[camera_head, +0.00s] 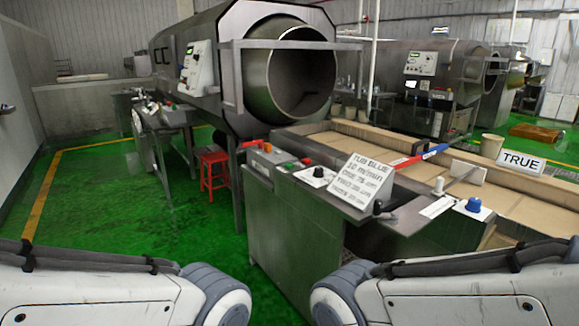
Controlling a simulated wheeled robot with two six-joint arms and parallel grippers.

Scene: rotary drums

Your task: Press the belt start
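A metal control bench (310,215) stands in front of me at the middle. Its top carries small controls: a red button (267,147), a green one (283,167), another red one (307,161), and a black knob on a white box (317,174). A white sign (362,181) with printed text leans upright on the bench. A blue knob (473,204) sits further right. I cannot tell which control is the belt start. Parts of my two arms show at the bottom left and right; neither gripper is in view.
A brown belt or trough (440,165) runs behind the bench, with a red and blue tool (418,156) across it. A "TRUE" card (520,160) stands at right. A large rotary drum (285,75) is behind. A red stool (214,170) stands left; green floor (120,210) is open there.

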